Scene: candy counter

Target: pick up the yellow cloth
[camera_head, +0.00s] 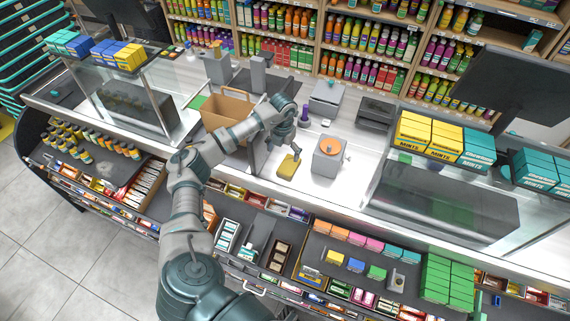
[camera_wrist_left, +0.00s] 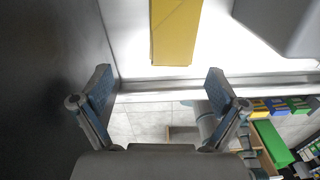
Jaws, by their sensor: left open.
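The yellow cloth (camera_head: 288,167) lies on the white counter near its front edge, left of the grey box with the orange round top. In the left wrist view the cloth (camera_wrist_left: 174,32) shows as a flat yellow rectangle, cut off by the top edge. My left gripper (camera_head: 294,150) is just above the cloth's far end in the head view. In the left wrist view the gripper (camera_wrist_left: 159,75) has its two fingers wide apart with nothing between them. The cloth lies beyond the fingertips and appears apart from them. My right gripper is not in view.
The grey box (camera_head: 328,158) stands close to the right of the cloth. A brown paper bag (camera_head: 222,107) stands to the left behind my arm. A purple bottle (camera_head: 304,116) and a grey device (camera_head: 326,97) stand behind. Glass display cases flank this stretch of counter.

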